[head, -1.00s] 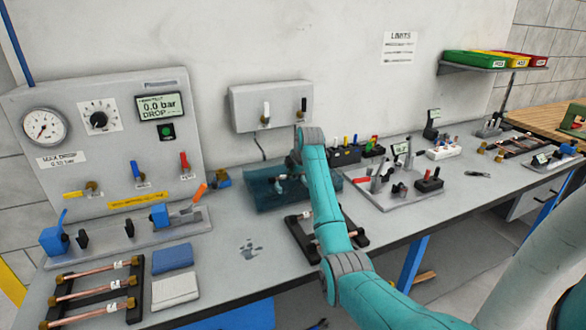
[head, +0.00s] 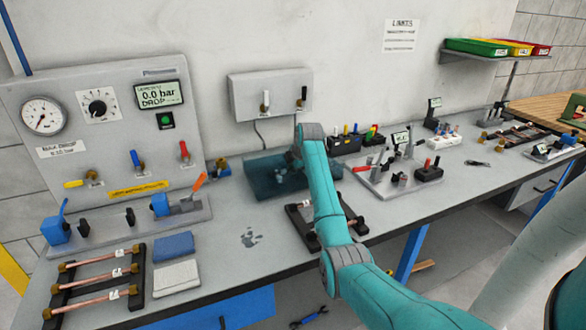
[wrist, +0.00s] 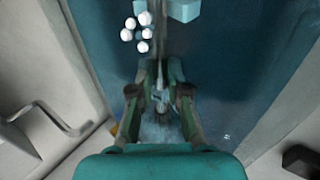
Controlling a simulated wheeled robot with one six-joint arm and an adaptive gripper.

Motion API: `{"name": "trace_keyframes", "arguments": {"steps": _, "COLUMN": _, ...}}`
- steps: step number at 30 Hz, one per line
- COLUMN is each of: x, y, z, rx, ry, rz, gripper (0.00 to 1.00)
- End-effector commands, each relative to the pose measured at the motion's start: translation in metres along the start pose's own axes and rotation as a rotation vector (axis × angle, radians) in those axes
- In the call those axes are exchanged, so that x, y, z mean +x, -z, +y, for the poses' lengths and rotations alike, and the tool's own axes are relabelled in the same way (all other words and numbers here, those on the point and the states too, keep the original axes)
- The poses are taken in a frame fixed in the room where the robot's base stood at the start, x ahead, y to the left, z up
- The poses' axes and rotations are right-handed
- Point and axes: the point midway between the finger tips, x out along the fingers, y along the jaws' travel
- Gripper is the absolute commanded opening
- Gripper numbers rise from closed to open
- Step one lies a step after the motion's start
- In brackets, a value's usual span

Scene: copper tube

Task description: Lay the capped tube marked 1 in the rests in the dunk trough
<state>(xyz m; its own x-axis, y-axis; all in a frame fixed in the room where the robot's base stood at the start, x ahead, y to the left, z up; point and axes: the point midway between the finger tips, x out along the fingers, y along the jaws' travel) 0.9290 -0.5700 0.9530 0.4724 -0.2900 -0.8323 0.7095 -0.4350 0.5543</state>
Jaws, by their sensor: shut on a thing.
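The dunk trough (head: 262,190) is a dark teal tray of blue liquid on the bench below the wall box. It fills most of the wrist view (wrist: 235,85). My gripper (wrist: 161,78) is over the trough, its fingers close together on a thin greyish piece that I take to be the capped tube (wrist: 160,62). Its mark and caps cannot be read. In the head view my gripper (head: 292,160) is largely hidden by my arm. A light blue block (wrist: 185,9), possibly a rest, shows at the top of the wrist view. Whether the tube touches the rests cannot be told.
A black rack (head: 128,294) with three copper tubes lies at the front left. Another black rack (head: 304,230) lies partly under my arm. White balls (wrist: 143,33), perhaps bubbles, show in the trough. Blue and white cloths (head: 175,280) and a fixture plate (head: 375,185) flank the area.

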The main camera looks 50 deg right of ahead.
Motion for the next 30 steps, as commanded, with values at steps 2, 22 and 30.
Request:
{"name": "trace_keyframes", "arguments": {"steps": 2, "x": 0.0007, "y": 0.0000, "z": -0.0005, "rx": 0.000, "ry": 0.000, "rz": 0.000, "gripper": 0.00}}
{"name": "trace_keyframes", "arguments": {"steps": 22, "x": 0.0038, "y": 0.0000, "z": -0.0026, "rx": 0.000, "ry": 0.000, "rz": 0.000, "gripper": 0.45}}
{"name": "trace_keyframes", "arguments": {"steps": 30, "x": -0.0044, "y": -0.0002, "z": -0.0023, "rx": 0.000, "ry": -0.001, "rz": 0.000, "gripper": 0.45}}
